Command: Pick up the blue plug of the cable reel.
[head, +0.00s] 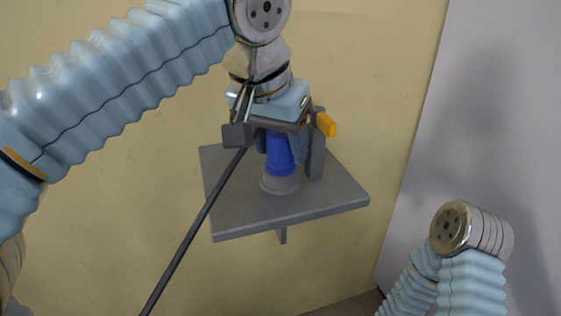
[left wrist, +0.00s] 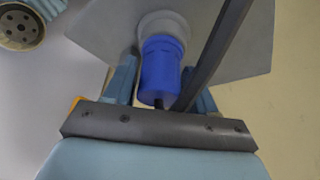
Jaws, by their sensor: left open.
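The blue plug (head: 279,155) stands upright in a round grey holder (head: 281,184) on a grey wall shelf (head: 330,192). In the left wrist view the plug (left wrist: 160,68) shows between my gripper's fingers, with a dark stub at its near end. My left gripper (head: 281,150) is above the shelf with its fingers on either side of the plug. It is open, and I cannot tell whether a finger touches the plug. A dark cable or rod (head: 195,228) passes in front of the gripper; it also crosses the left wrist view (left wrist: 220,50) beside the plug. The cable reel is not visible.
The shelf is fixed to a yellow wall (head: 370,70), with a bracket (head: 283,236) below. A grey wall (head: 490,110) stands at the right. My right arm (head: 470,230) is at lower right, its gripper out of view. The shelf's front and right parts are bare.

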